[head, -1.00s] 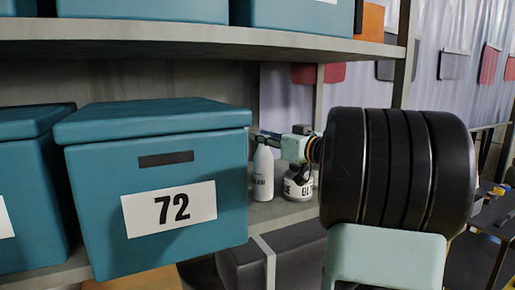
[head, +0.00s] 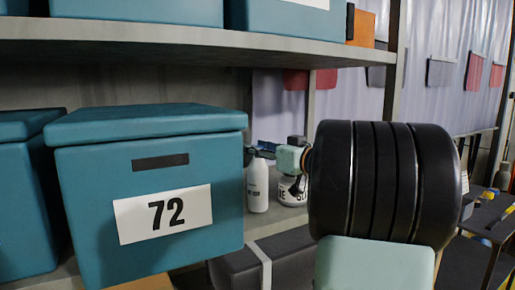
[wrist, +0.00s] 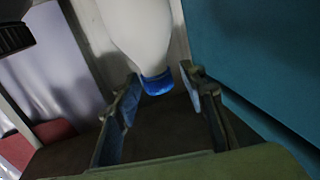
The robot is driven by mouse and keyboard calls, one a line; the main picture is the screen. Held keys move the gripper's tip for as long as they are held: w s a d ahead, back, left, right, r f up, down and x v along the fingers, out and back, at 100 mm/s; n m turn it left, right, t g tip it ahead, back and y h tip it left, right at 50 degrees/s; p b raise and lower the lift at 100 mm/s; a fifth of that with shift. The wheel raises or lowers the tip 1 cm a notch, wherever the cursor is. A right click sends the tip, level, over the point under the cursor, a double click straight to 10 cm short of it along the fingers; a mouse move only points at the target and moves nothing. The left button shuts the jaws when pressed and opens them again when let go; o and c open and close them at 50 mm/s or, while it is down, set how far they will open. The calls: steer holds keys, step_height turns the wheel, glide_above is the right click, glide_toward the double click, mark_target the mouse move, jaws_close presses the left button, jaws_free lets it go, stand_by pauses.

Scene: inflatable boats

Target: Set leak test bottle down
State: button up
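The leak test bottle, a white bottle (head: 257,186), stands upright on the shelf just right of the teal bin in the head view. Its blue cap (wrist: 157,83) and white body show in the wrist view. My gripper (wrist: 160,76) is open, with one finger on each side of the cap and visible gaps between. The bottle's label is too small to read.
The teal bin marked 72 (head: 150,190) stands close left of the bottle. A white jar with black lettering (head: 291,192) stands close right, partly behind my arm. An upper shelf (head: 120,40) runs overhead. Little free shelf shows around the bottle.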

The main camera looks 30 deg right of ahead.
steer(key=shift+r, duration=0.15)
steer(key=s+d+b, duration=0.1)
steer(key=s+d, duration=0.1)
steer(key=s, duration=0.9)
steer(key=shift+s, duration=0.4)
steer(key=shift+d, duration=0.1)
